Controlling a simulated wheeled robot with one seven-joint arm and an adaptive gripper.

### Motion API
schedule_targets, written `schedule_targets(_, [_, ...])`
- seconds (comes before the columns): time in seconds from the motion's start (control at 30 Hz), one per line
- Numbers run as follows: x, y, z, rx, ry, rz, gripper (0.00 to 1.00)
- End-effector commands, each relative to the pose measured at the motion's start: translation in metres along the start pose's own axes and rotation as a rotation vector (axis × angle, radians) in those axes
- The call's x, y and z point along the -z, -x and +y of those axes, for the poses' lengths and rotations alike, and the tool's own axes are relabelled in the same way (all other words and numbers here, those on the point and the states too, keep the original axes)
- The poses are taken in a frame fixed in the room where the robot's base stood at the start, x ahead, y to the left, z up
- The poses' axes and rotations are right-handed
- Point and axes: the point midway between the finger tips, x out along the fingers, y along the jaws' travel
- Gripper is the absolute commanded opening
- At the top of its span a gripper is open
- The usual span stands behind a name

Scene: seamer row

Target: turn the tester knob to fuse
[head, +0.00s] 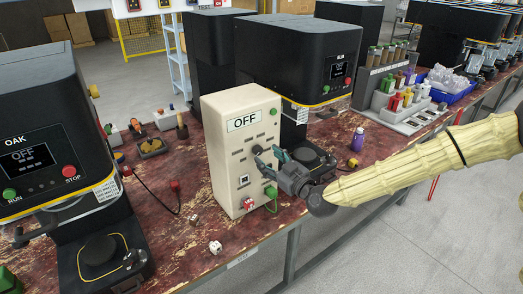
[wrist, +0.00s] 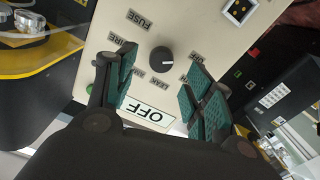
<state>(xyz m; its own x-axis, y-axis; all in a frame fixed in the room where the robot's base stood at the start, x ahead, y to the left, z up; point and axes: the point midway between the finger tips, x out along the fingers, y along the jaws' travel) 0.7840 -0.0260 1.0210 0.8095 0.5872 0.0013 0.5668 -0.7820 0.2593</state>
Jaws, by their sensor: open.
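The tester (head: 232,160) is a tall cream box on the bench, its top display (head: 245,121) reading OFF. In the wrist view its panel appears upside down, with the OFF display (wrist: 148,111) at the bottom. The dark round knob (wrist: 161,58) has a white mark pointing to the lower right, away from the FUSE label (wrist: 138,19) at the upper left. My gripper (wrist: 161,66) is open, with its teal finger pads on either side of the knob and visible gaps to it. In the head view my gripper (head: 267,164) is at the panel and hides the knob.
A dark OAK machine (head: 40,150) stands left and another dark machine (head: 310,60) behind the tester. A green lead (head: 271,198) hangs from the panel beside my gripper. White dice (head: 215,247) and a purple bottle (head: 358,139) are on the bench. The floor at front right is clear.

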Motion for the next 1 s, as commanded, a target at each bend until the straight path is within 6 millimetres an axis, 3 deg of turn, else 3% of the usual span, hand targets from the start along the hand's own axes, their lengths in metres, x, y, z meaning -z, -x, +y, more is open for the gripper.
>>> schedule_targets(0.3, [0.001,-0.042,-0.001,0.002,-0.001,-0.001,0.53])
schedule_targets(0.77, [-0.001,-0.051,-0.001,0.001,-0.001,-0.001,0.53])
schedule_targets(1.0, [-0.001,-0.05,0.0,0.001,-0.001,-0.001,0.09])
